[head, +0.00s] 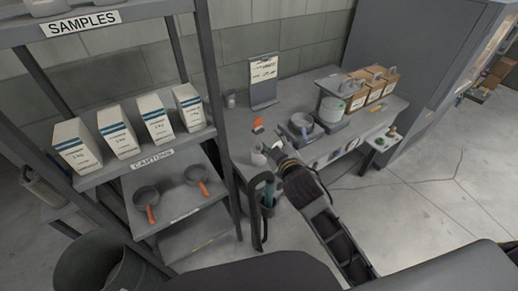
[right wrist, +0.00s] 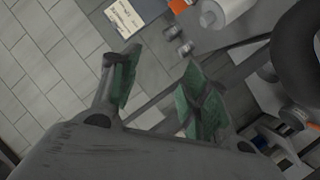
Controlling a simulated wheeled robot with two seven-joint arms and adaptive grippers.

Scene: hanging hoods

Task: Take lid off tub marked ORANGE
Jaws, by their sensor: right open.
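My right gripper (head: 274,151) is over the front left part of the bench, left of and apart from the tub. In the right wrist view its two green-padded fingers (right wrist: 160,86) stand apart with nothing between them. A white cylinder (right wrist: 228,9) lies beyond the fingers in that view; I cannot tell whether it is a tub.
Brown boxes (head: 376,86) stand right of the tub. A shelf rack (head: 148,165) with cartons and pans stands at left.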

